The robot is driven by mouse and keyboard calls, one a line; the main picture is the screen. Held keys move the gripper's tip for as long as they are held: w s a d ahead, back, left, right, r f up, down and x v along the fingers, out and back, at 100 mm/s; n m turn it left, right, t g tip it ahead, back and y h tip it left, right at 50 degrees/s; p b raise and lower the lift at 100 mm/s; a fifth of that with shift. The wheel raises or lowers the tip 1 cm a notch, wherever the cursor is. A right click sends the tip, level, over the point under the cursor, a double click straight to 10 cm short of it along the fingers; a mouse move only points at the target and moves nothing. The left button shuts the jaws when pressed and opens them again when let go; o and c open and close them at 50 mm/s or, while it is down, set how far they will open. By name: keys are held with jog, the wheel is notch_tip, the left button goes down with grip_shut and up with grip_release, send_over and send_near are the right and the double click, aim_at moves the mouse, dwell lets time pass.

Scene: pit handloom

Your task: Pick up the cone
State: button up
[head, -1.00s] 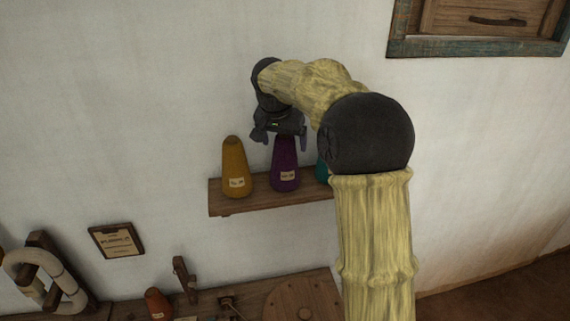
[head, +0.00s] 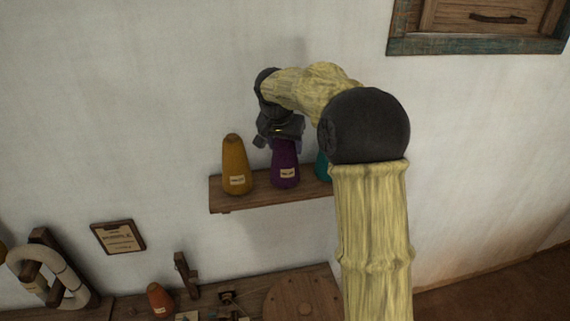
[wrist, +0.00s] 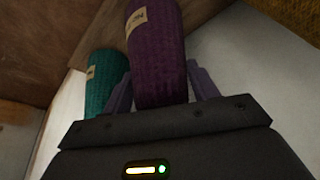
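The purple cone (head: 285,173) stands upright on the wooden wall shelf, between a yellow cone (head: 235,165) on its left and a teal cone (head: 321,165) on its right, partly hidden by my arm. My gripper (head: 280,146) is over the purple cone's top from above. In the wrist view my gripper (wrist: 160,88) has one finger on each side of the purple cone (wrist: 158,55). The fingers look very close to its sides, but I cannot tell whether they press on it. The teal cone (wrist: 104,100) shows just beyond the left finger.
The shelf (head: 262,199) is narrow and fixed to a pale wall. Below it, a bench holds a small orange cone (head: 160,300), a wooden disc (head: 302,297) and other wooden parts. A clipboard (head: 118,237) is at the lower left, and a wooden cabinet (head: 475,25) at the upper right.

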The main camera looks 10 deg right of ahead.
jog(key=c, duration=0.4)
jog(key=shift+o, duration=0.2)
notch_tip(320, 180, up, 10)
jog(key=shift+b, duration=0.75)
